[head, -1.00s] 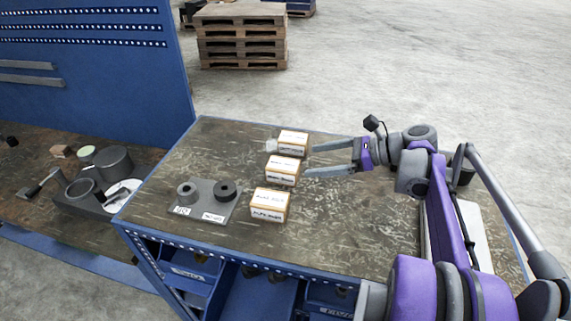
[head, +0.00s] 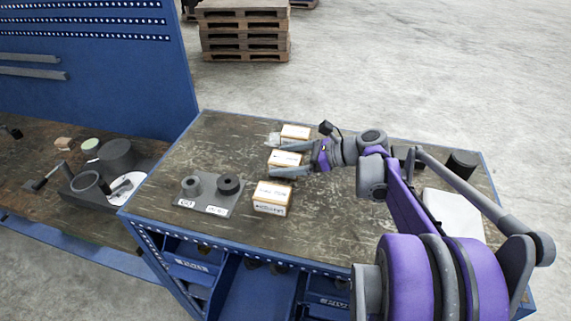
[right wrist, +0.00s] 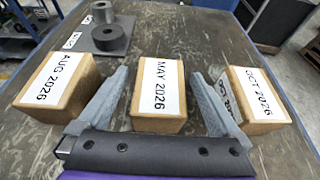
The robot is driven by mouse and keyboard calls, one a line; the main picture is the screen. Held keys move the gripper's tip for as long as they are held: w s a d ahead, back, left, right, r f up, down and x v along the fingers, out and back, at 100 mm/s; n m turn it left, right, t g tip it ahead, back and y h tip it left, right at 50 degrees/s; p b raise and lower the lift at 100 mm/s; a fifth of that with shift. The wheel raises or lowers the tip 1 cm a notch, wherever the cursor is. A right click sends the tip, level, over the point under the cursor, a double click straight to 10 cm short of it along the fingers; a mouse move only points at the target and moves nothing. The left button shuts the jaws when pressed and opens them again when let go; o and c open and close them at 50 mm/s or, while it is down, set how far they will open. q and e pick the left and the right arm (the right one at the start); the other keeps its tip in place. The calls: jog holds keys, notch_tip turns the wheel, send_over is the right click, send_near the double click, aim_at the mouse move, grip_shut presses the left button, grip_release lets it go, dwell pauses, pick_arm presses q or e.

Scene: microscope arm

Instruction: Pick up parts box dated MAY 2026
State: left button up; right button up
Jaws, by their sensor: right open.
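The parts box labelled MAY 2026 (right wrist: 156,92) lies between the two open fingers of my right gripper (right wrist: 158,100) in the right wrist view. Small gaps show between the fingers and the box sides. In the head view the same box (head: 284,159) is the middle of three in a row, and my right gripper (head: 290,158) reaches it from the right. The AUG 2026 box (right wrist: 58,88) is left of the fingers and the OCT 2026 box (right wrist: 257,98) is right of them. My left gripper does not show.
A grey plate (head: 208,205) with two cylindrical parts sits left of the boxes on the worktable (head: 245,240). A blue perforated panel (head: 100,80) stands at the back left. A white sheet (head: 455,214) lies at right.

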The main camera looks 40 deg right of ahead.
grip_shut()
dwell(0.3)
jog(key=shift+r, duration=0.1)
